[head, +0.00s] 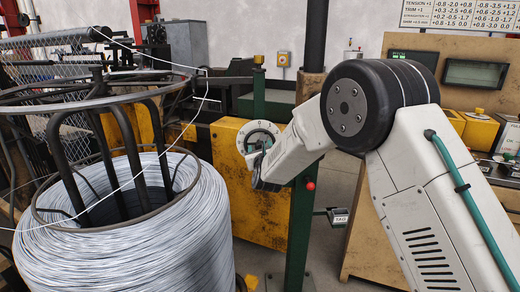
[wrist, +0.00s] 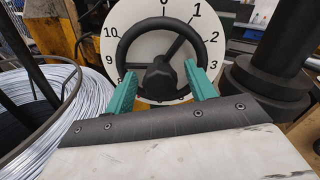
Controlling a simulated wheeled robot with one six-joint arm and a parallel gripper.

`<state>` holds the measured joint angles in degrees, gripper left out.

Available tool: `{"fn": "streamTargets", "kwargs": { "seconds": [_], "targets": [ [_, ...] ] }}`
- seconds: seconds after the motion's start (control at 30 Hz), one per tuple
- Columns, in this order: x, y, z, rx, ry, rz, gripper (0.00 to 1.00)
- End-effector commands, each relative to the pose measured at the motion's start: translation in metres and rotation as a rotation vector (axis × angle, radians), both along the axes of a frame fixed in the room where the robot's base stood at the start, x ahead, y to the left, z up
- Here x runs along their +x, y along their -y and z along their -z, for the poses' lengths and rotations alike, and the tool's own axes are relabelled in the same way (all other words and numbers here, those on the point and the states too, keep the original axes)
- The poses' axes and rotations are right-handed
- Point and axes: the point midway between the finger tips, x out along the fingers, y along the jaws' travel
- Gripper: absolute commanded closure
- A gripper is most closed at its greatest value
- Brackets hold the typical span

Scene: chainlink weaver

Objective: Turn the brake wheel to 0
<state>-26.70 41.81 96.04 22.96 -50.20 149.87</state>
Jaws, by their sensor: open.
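The brake wheel is a black rimmed wheel (wrist: 128,42) with a thick hub (wrist: 160,76), in front of a white number dial (wrist: 110,48). In the wrist view the 0 is at the top, partly cut off, with 1 and 2 to its right and 10 and 9 to its left. One dark spoke runs from the hub up and right, roughly toward the 1. My gripper (wrist: 160,70) is open, its teal fingers on either side of the hub, overlapping the lower rim; contact cannot be told. In the head view my gripper partly hides the dial (head: 261,129).
A large wire coil (head: 115,245) stands left of my gripper, with a loose strand above it. A green post (head: 300,235) with a red knob stands close by the arm. The yellow machine housing (head: 228,160) is behind the dial. A control desk (head: 480,130) is at right.

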Motion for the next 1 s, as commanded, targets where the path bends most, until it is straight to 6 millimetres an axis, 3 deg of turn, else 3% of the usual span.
{"fn": "streamTargets", "kwargs": {
  "seconds": [0.1, 0.27, 0.67, 1.0],
  "targets": [
    [-0.0003, -0.0001, 0.0001, 0.000, 0.000, 0.000, 0.45],
    [-0.0005, -0.0004, 0.0001, -0.001, 0.000, -0.001, 0.89],
    [-0.0008, -0.0010, 0.0002, -0.051, 0.006, -0.001, 0.89],
    [-0.0010, -0.0018, 0.0003, -0.287, 0.035, -0.002, 0.89]
  ]
}}
